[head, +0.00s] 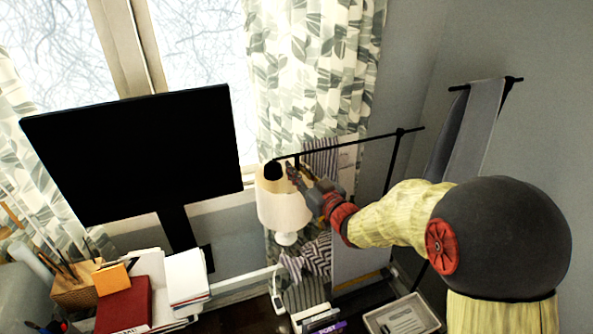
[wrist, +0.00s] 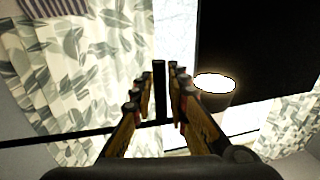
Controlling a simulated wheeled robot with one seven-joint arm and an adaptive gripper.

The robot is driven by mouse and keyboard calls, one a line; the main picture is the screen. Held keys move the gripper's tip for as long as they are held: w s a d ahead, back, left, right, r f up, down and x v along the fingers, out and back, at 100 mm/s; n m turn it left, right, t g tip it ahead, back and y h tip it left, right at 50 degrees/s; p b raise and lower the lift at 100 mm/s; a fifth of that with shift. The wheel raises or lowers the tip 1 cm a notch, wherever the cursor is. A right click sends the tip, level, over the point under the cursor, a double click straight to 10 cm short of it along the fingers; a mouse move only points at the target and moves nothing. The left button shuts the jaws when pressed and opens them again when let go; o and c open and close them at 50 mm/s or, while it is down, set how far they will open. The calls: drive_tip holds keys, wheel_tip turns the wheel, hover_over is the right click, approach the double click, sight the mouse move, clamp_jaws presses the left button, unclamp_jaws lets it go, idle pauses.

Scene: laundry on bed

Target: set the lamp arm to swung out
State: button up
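The lamp arm, a thin black bar (head: 350,143), runs across the head view from an upright black post on the right to a small black head (head: 272,169) at its left end. The bar also crosses the left of the wrist view (wrist: 62,138). A short black peg (wrist: 160,88) stands on it. My gripper (head: 292,172) is at the bar's left end, just right of the black head. In the wrist view my gripper (wrist: 158,85) is open, its two fingers either side of the peg. Whether they touch it cannot be told.
A lit table lamp with a cream shade (head: 283,212) stands just below my gripper; its bright top shows in the wrist view (wrist: 214,82). A large black monitor (head: 135,150) is at left. A grey towel (head: 465,130) hangs at right. Books, boxes and a tray (head: 436,322) fill the front.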

clamp_jaws()
idle(0.6)
